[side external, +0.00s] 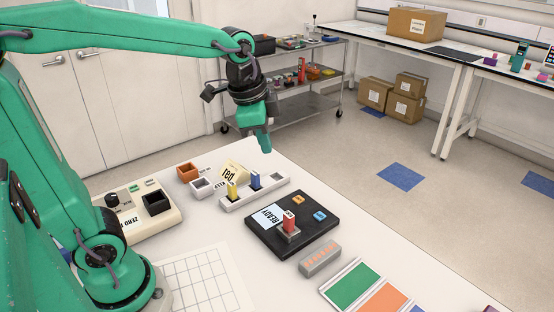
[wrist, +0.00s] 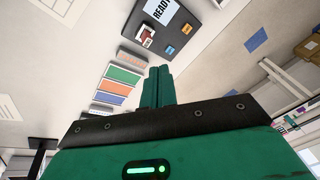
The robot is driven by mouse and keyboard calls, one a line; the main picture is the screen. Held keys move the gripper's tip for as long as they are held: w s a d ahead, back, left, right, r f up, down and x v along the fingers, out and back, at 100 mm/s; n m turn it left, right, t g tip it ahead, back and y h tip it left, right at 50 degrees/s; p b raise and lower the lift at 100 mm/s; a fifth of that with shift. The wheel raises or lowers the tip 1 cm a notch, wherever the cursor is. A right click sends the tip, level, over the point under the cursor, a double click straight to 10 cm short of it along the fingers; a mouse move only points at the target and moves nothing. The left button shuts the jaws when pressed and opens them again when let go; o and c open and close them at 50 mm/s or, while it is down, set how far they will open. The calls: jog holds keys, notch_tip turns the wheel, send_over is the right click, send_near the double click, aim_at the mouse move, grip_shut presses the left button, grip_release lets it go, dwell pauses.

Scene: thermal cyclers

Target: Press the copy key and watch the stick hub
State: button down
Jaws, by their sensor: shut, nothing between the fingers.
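A black device (side external: 265,238) lies on the white table with a light-blue screen (side external: 268,217) reading READY. It carries an orange key (side external: 298,199) and a blue key (side external: 320,215); their marks are too small to read, so I cannot tell which is copy. A red stick (side external: 289,222) stands upright in a grey holder on it. The device also shows in the wrist view (wrist: 190,48). A grey block with orange marks (side external: 320,258) lies beside it; which thing is the stick hub is unclear. My gripper (side external: 264,148) is shut and empty, raised above the table's far edge, apart from the keys.
A white strip (side external: 235,201) holds upright yellow and blue sticks behind the device. A beige box with a dark well (side external: 140,222) stands left. Coloured panels (side external: 352,284) lie at front right.

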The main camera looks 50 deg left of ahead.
jog(key=w+d+f+m+g, duration=0.1)
jog(key=w+d+f+m, duration=0.15)
jog(key=w+m, duration=0.4)
jog(key=m+g, duration=0.2)
jog(key=m, duration=0.1)
send_over(320, 215)
notch_tip(320, 215, down, 7)
notch_tip(320, 215, down, 14)
dwell(0.9)
